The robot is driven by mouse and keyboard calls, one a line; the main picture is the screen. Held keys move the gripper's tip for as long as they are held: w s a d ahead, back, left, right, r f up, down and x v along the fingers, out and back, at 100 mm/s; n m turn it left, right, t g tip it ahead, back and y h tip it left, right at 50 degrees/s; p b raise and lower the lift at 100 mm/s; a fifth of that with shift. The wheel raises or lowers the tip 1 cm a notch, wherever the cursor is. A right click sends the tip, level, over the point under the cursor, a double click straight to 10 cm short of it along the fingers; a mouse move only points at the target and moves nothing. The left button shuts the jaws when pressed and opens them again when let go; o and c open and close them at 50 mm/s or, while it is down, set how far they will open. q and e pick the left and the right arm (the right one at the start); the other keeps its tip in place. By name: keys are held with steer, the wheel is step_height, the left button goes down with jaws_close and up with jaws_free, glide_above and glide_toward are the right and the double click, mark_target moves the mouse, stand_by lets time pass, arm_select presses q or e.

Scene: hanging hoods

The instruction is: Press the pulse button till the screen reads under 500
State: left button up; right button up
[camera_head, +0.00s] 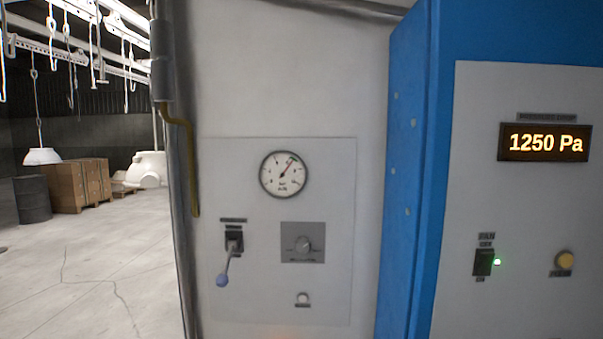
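The screen (544,142) is a dark display on the grey panel at the right and reads 1250 Pa in yellow digits. A round yellow button (564,260) sits below it, at the lower right of the panel. The small label under the button is blurred, but it looks like the pulse button. Nothing touches or covers the button. Neither of my grippers shows in the head view.
A blue frame (408,170) stands out left of this panel. Open floor (95,280) lies at the left.

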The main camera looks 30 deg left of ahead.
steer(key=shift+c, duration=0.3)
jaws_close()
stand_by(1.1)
